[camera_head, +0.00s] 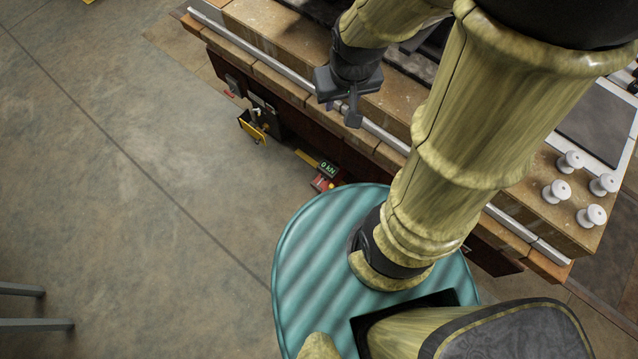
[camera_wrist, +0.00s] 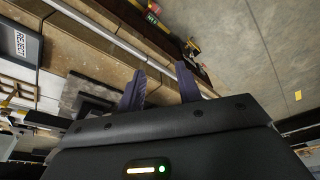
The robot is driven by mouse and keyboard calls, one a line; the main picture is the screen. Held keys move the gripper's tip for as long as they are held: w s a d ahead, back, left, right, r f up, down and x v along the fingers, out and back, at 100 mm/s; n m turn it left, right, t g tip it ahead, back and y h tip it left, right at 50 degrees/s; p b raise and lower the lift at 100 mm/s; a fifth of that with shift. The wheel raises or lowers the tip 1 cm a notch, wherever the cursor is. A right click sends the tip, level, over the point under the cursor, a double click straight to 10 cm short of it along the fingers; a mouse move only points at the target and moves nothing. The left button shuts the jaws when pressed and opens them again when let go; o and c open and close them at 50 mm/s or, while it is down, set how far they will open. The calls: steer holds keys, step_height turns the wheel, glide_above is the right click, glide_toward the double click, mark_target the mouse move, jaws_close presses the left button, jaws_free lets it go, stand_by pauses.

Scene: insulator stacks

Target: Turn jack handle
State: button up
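A small yellow and black unit (camera_head: 252,128) sits low at the front side of the bench in the head view. It may be the jack, but its handle is too small to make out for sure. Yellow parts (camera_wrist: 193,46) also show past the fingers in the wrist view. A green "0 kN" readout (camera_head: 328,168) with a red part below it sits further right along the bench front. My gripper (camera_head: 343,108) is above the bench's front edge, apart from the yellow unit. In the wrist view its two fingers (camera_wrist: 161,84) are spread with nothing between them.
The bench (camera_head: 275,35) has a wooden top with a pale metal rail (camera_head: 255,56) along its front. Several white insulators (camera_head: 569,161) stand at its right end. A "REJECT" plate (camera_wrist: 20,43) shows in the wrist view. The concrete floor (camera_head: 120,180) at left is mostly clear.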

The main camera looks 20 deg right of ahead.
steer(key=w+a+f+n+t+b, duration=0.15)
steer(key=w+a+f+b, duration=0.25)
steer(key=w+f+b, duration=0.7)
steer(key=w+a+f+t+b, duration=0.2)
steer(key=w+a+f+b, duration=0.4)
steer(key=f, duration=0.8)
steer(key=w+a+f+n+t+b, duration=0.1)
steer(key=w+a+f+t+b, duration=0.15)
steer(key=w+f+b, duration=0.8)
steer(key=s+a+f+n+t+h+b, duration=0.1)
steer(key=s+f+h+b, duration=0.15)
steer(key=f+b, duration=0.75)
steer(key=s+a+f+h+b, duration=0.1)
steer(key=f+h+b, duration=0.2)
steer(key=f, duration=1.3)
steer(key=s+a+f+n+t+h+b, duration=0.1)
steer(key=f+h+b, duration=0.2)
steer(key=f+b, duration=0.7)
steer(key=s+d+f+n+h+b, duration=0.1)
steer(key=s+f+h+b, duration=0.2)
steer(key=f, duration=0.8)
steer(key=s+d+f+n+h+b, duration=0.1)
steer(key=s+f+h+b, duration=0.2)
steer(key=s+f+b, duration=0.4)
step_height(320, 180, down, 6)
steer(key=shift+s+r+n, duration=0.25)
steer(key=shift+s+n, duration=0.1)
steer(key=shift+s, duration=0.7)
steer(key=shift+w+d, duration=0.1)
steer(key=shift+d, duration=0.1)
